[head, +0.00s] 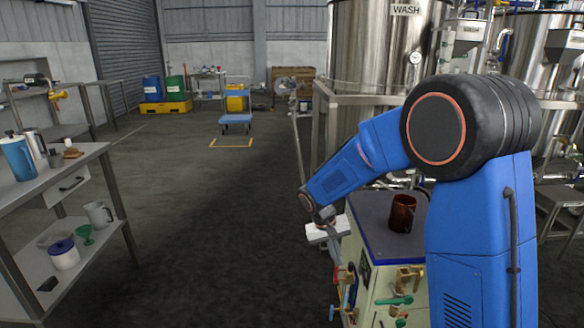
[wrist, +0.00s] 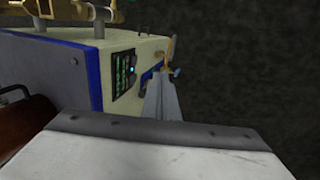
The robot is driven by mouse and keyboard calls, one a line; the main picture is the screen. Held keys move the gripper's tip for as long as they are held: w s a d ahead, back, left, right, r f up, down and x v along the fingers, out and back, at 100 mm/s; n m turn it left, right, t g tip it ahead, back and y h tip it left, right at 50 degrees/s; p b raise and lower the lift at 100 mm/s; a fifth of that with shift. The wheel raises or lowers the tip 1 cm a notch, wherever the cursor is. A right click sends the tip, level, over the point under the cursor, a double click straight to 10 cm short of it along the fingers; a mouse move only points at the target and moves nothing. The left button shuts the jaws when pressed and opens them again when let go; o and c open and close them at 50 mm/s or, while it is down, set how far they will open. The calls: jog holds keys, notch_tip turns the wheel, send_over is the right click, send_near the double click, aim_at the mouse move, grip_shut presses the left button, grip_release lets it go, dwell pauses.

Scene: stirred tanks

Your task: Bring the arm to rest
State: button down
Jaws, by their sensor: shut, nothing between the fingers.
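My arm is bent in the head view, with its forearm reaching down and to the left. My gripper (head: 336,256) hangs beside the left side of a cream and blue machine (head: 378,272). In the wrist view my gripper (wrist: 162,85) shows as narrow grey fingers, shut with nothing held, in front of the machine's side (wrist: 84,78). I cannot tell whether the fingers touch the machine.
A brown mug (head: 402,214) stands on the machine's dark top, close to my arm. Valves with coloured handles (head: 395,300) stick out of its front. A steel tank (head: 375,50) stands behind. A workbench (head: 60,170) is at left. The floor between (head: 220,220) is clear.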

jog(key=s+d+r+t+y, duration=0.1)
jog(key=s+d+r, duration=0.3)
jog(key=s+r, duration=0.3)
jog(key=s+d+r+t+y, duration=0.1)
jog(key=s+d+r, duration=0.3)
jog(key=s+r, duration=0.35)
jog(key=s+d+r+t, duration=0.1)
jog(key=s, duration=0.8)
jog(key=s+d+r+t+y, duration=0.1)
jog(key=s+d, duration=0.1)
jog(key=s, duration=0.8)
jog(key=shift+s+d+r+t+y, duration=0.15)
jog(key=shift+s+d+t+y, duration=0.05)
jog(key=shift+d+t+y, duration=0.1)
jog(key=shift+s+a, duration=0.1)
